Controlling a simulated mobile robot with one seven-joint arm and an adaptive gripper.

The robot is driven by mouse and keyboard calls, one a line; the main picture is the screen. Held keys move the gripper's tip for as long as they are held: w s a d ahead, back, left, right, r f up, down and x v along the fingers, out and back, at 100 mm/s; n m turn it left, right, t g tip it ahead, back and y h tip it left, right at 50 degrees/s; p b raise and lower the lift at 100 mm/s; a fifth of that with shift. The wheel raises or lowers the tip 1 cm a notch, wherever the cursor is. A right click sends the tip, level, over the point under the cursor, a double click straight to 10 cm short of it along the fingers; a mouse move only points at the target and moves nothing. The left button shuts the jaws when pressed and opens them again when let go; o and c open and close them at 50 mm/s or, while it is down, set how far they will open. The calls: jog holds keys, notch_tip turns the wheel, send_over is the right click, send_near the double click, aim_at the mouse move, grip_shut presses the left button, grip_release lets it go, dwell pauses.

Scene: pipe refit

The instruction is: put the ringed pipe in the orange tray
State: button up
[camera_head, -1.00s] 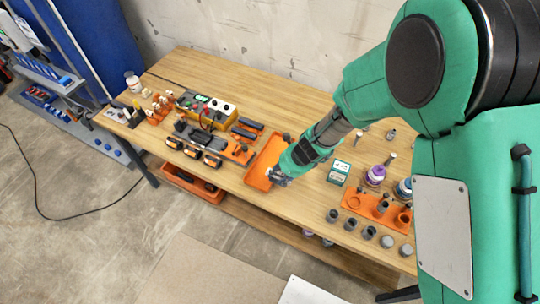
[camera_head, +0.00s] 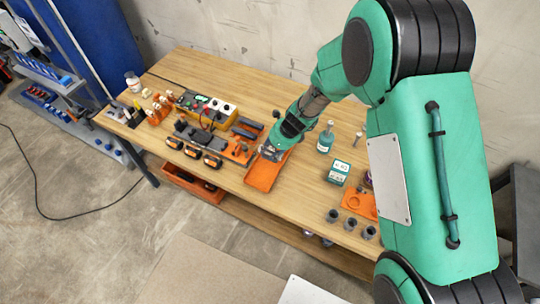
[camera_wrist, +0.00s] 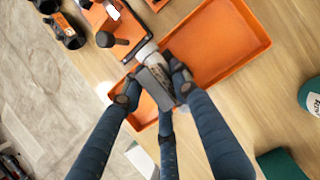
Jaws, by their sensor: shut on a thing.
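The orange tray (camera_head: 262,177) lies on the wooden workbench, and its floor and raised rim fill the upper right of the wrist view (camera_wrist: 215,48). My gripper (camera_head: 268,154) is at the tray's far end. In the wrist view my gripper (camera_wrist: 157,88) is shut on a grey pipe with a pale end section (camera_wrist: 148,54), which I take to be the ringed pipe. The pipe overlaps the tray's left edge in that view. I cannot tell whether it touches the tray. The fingers hide part of it.
Left of the tray are an orange tool holder (camera_head: 240,150) and several black-and-orange clamps (camera_head: 192,152). To the right stand a teal bottle (camera_head: 326,140), a teal box (camera_head: 339,172) and an orange holder (camera_head: 358,203) with grey pipe pieces in front.

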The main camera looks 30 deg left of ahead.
aim_at(272, 153)
dwell(0.3)
jog(key=shift+f+b, duration=0.6)
jog(key=shift+f, duration=1.15)
jog(key=shift+f, duration=0.1)
jog(key=o, duration=1.2)
jog(key=shift+d+r, duration=0.1)
jog(key=shift+r, duration=0.35)
jog(key=p+v, duration=0.3)
jog(key=v, duration=0.7)
jog(key=shift+r, duration=0.2)
jog(key=shift+d+r, duration=0.25)
jog(key=shift+r, duration=0.15)
